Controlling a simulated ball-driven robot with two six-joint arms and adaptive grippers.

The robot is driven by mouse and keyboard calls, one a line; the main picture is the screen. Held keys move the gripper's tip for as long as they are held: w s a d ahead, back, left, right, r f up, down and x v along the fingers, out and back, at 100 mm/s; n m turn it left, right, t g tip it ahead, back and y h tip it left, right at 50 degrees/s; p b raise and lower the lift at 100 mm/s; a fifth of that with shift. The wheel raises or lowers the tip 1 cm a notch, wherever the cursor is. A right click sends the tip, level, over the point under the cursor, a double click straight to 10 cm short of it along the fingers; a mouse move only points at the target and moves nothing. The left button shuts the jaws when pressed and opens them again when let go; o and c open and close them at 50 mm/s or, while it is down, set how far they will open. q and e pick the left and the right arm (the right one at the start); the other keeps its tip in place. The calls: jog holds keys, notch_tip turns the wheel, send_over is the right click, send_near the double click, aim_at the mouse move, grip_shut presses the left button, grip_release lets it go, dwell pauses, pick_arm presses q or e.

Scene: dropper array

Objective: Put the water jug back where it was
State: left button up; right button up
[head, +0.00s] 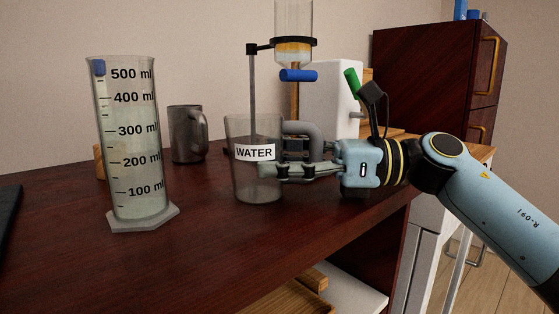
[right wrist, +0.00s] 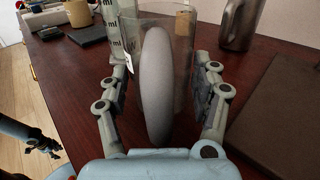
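The water jug (head: 243,180) is a clear, slightly grey cup with a white WATER label and a thick grey handle (right wrist: 155,85). It is upright at the middle of the dark table and appears to stand on it. My right gripper (head: 283,172) reaches in from the right at the handle. In the right wrist view its two fingers (right wrist: 160,95) are spread on either side of the handle, with gaps showing, so it is open. My left gripper (right wrist: 45,147) shows small and dark at the left edge of the right wrist view, away from the jug; its fingers are unclear.
A tall measuring cylinder (head: 134,150) stands on the table left of the jug. A dark metal mug (head: 186,135) is behind them. A dropper stand (head: 252,85) with a blue valve (head: 298,75) rises behind the jug. The front middle of the dark table (head: 200,255) is clear.

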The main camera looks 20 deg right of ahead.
pick_arm(q)
jog(key=shift+s, duration=0.15)
pick_arm(e)
jog(key=o, duration=0.4)
jog(key=shift+r, duration=0.2)
jog(key=shift+s+d+f, duration=0.1)
jog(key=shift+d, duration=0.15)
jog(key=p+v, duration=0.2)
jog(key=v, duration=0.8)
jog(key=shift+s+d, duration=0.2)
jog(key=shift+d, duration=0.15)
pick_arm(q)
jog(key=shift+s+d+r, duration=0.2)
jog(key=shift+d+r, duration=0.1)
jog(key=shift+r, duration=0.2)
jog(key=shift+s+d+r, duration=0.2)
jog(key=shift+d+r, duration=0.05)
jog(key=shift+r, duration=0.2)
pick_arm(e)
jog(key=shift+s+d, duration=0.15)
jog(key=shift+d, duration=0.2)
pick_arm(q)
jog(key=shift+w+a, duration=0.15)
jog(key=shift+w, duration=0.05)
